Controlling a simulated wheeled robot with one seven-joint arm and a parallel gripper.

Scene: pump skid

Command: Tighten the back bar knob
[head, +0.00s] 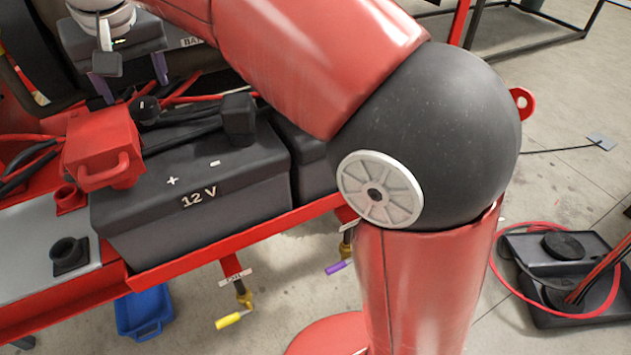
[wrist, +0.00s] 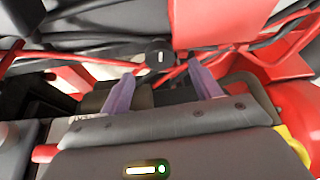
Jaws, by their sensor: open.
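A round black knob with a white mark (head: 147,110) stands above the near battery, beside the red cover. I cannot tell for certain whether it is the back bar knob. It also shows in the wrist view (wrist: 160,58), beyond and between the fingertips. My gripper (head: 133,90) is at the upper left of the head view, its purple fingers apart and pointing down. In the wrist view my gripper (wrist: 162,71) is open with nothing between its fingers. A gap seems to separate the fingertips from the knob. The bar under the knob is not clear.
A black battery marked 12 V (head: 190,205) sits on the red frame (head: 235,237). A red cover with a handle (head: 100,147) and a black block (head: 238,120) stand near the knob. Red and black cables cross there. Yellow-handled (head: 230,320) and purple-handled (head: 338,267) valves hang below.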

